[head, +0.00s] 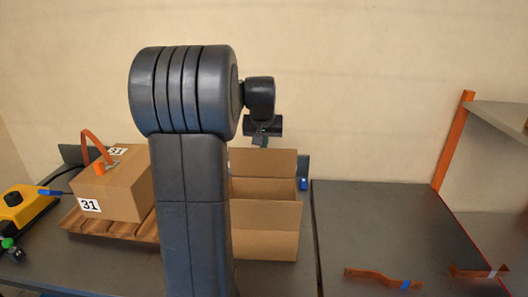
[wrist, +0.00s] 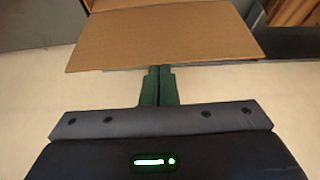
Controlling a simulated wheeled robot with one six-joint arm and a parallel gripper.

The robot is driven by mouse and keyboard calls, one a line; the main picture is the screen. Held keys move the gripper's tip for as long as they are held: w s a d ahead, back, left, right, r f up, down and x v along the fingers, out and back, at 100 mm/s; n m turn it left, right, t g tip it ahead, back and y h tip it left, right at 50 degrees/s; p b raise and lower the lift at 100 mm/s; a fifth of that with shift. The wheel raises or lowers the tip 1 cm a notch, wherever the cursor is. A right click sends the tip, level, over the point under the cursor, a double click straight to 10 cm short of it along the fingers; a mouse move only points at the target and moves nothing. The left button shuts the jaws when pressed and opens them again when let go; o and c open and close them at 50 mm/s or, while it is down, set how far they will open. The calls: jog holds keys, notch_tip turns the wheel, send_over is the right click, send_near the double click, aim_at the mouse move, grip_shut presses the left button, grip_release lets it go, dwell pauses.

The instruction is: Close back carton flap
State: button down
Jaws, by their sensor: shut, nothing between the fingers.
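The open brown carton (head: 270,245) stands on the grey bench, right of my arm. Its back flap (head: 263,162) stands up at the far edge. My gripper (head: 261,143) is above and behind the top of this flap. In the wrist view, a brown cardboard panel (wrist: 165,35), likely the back flap, lies just past the shut green fingertips (wrist: 159,70). I cannot tell whether the fingertips touch it. Nothing is held. My arm hides the carton's left side.
A closed carton labelled 31 (head: 125,185) sits on a wooden pallet (head: 115,224) at left. A yellow device (head: 25,208) is at the far left. Bent copper strips (head: 382,279) lie on the right table (head: 390,215), which is mostly clear. An orange post (head: 453,140) supports a shelf.

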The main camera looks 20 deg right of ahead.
aim_at(262, 157)
jog(key=shift+s+a+f+t+h+b, duration=0.45)
jog(key=shift+s+t+b, duration=0.5)
jog(key=shift+b, duration=1.45)
jog(key=shift+s+a+f+t+h+b, duration=0.35)
jog(key=shift+s+t+b, duration=0.5)
jog(key=shift+b, duration=1.6)
jog(key=shift+s+a+f+t+h+b, duration=0.6)
jog(key=shift+s+b, duration=0.55)
jog(key=shift+b, duration=1.25)
jog(key=shift+r, duration=0.3)
jog(key=shift+d, duration=0.1)
